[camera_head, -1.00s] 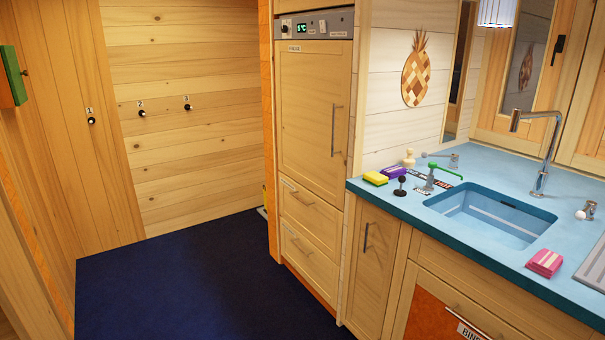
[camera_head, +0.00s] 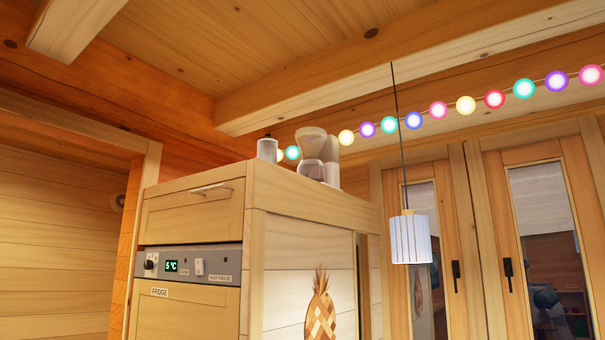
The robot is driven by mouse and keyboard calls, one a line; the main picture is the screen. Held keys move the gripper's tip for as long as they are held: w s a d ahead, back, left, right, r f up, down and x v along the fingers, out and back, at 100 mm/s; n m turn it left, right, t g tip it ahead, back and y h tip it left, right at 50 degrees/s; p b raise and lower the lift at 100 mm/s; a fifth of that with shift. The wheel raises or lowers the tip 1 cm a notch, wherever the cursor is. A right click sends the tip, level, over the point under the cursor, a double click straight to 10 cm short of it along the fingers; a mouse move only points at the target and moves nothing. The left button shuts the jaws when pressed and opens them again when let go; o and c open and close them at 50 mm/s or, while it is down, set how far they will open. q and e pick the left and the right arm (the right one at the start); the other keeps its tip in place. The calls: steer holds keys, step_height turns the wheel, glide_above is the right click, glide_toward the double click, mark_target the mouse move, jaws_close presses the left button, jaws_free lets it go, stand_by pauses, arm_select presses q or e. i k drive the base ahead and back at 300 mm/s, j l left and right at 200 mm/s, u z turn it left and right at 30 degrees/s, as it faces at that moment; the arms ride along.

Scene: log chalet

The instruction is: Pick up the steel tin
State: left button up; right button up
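A small grey metallic canister (camera_head: 267,149), which looks like the steel tin, stands upright on top of the tall wooden fridge cabinet, near its front edge. Its base is partly hidden by the cabinet's top edge. Neither of my grippers is in view.
A coffee maker (camera_head: 318,157) stands just right of the canister on the cabinet (camera_head: 312,202). A pendant lamp (camera_head: 411,239) hangs at the right, in front of glazed doors. Coloured string lights (camera_head: 465,105) run under a ceiling beam (camera_head: 420,82).

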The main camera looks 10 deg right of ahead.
mark_target(267, 146)
steer(key=i+j+z, duration=0.2)
steer(key=i+z, duration=0.15)
steer(key=z, duration=0.15)
steer(key=i+j+z, duration=0.3)
steer(key=z, duration=0.15)
steer(key=i+j+z, duration=0.25)
steer(key=j+z, duration=0.25)
steer(key=i+j+z, duration=0.2)
steer(key=j+z, duration=0.2)
steer(key=j, duration=0.2)
